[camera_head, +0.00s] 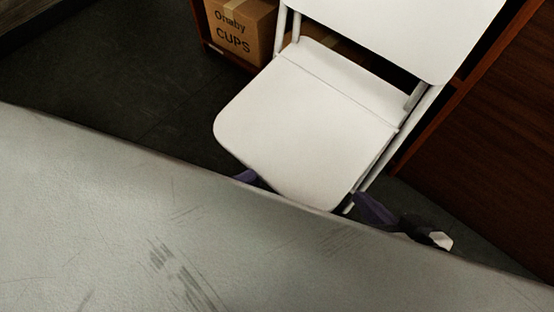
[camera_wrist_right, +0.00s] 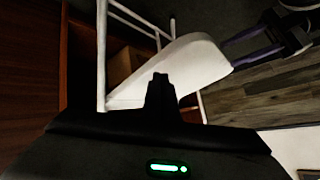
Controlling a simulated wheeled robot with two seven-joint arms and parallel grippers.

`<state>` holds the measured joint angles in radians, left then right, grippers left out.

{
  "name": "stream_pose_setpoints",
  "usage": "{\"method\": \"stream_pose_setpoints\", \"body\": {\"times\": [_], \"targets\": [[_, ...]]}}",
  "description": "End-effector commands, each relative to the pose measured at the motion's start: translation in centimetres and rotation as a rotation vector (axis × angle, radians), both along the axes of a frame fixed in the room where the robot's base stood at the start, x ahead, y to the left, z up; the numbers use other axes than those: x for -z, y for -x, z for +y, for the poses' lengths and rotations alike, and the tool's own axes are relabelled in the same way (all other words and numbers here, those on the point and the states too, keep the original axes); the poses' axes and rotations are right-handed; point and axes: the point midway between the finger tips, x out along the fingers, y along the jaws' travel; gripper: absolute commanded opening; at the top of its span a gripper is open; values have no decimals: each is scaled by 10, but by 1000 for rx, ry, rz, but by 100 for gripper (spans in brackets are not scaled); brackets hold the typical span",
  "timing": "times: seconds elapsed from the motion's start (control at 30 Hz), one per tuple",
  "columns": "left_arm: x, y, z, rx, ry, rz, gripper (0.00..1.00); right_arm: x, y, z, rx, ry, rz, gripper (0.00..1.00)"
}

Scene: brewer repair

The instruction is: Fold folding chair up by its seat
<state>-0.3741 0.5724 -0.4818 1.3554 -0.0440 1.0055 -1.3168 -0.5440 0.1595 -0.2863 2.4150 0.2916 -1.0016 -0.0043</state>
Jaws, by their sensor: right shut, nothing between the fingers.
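The white folding chair (camera_head: 315,120) stands unfolded, its seat flat and its backrest (camera_head: 410,25) up. Its seat also shows in the right wrist view (camera_wrist_right: 185,70), with white tubular legs. My left gripper (camera_head: 247,176) shows only as a purple tip by the seat's front-left edge, mostly hidden by the grey surface. In the right wrist view its two purple fingers (camera_wrist_right: 248,47) look spread apart near the seat's corner; contact is unclear. My right gripper (camera_head: 372,208) is beside the seat's front-right corner. Its fingers (camera_wrist_right: 160,88) are shut and empty.
A grey scratched surface (camera_head: 120,220) fills the foreground and hides the chair's lower front. A cardboard box marked CUPS (camera_head: 240,30) sits on a wooden shelf behind the chair. A brown wooden panel (camera_head: 490,130) stands close on the right. Dark floor (camera_head: 130,90) is clear on the left.

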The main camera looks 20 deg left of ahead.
Motion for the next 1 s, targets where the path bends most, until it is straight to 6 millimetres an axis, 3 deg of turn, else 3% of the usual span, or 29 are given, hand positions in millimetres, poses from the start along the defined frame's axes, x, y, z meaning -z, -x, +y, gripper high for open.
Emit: {"method": "stream_pose_setpoints", "body": {"times": [0.5, 0.9, 1.0], "targets": [[-11, -60, -57, -2, -2, -2, 38, -11, -2, 7, 0, -59, -41, 0], [-13, -65, -63, -2, -2, 0, 38, -14, -2, 8, -1, -66, -48, 0], [-13, -65, -63, -3, -3, 0, 21, -14, -2, 8, -1, -66, -48, 0]]}}
